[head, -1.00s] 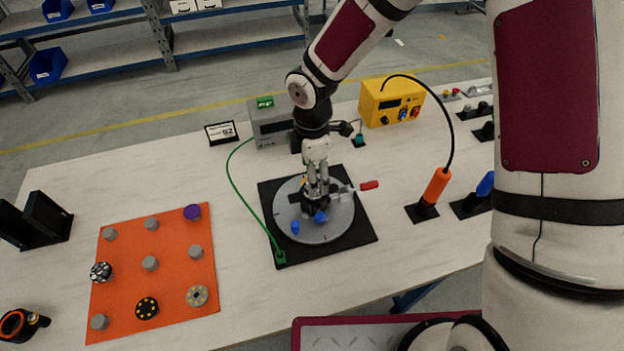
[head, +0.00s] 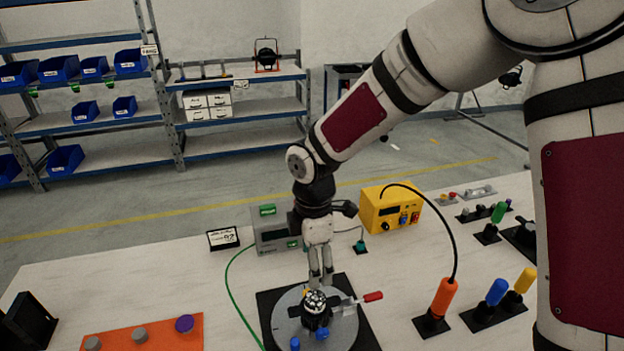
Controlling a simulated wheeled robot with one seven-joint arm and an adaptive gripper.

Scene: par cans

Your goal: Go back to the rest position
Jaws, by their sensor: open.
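My gripper (head: 321,280) points down over the round grey turntable (head: 285,325) on its black base. It is open and empty, with its fingertips just above a black part with a light, dotted top (head: 316,309). The part stands upright on the turntable, beside a clamp with a red handle (head: 373,297). Blue knobs (head: 295,344) sit at the turntable's front. I cannot tell whether the fingertips still overlap the top of the part.
A yellow power box (head: 392,212) and a grey box (head: 270,232) stand behind the turntable. An orange-handled tool (head: 444,297) with a black cable stands at right, near blue (head: 497,291) and yellow handles. An orange mat (head: 170,335) lies at left. Shelves stand behind.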

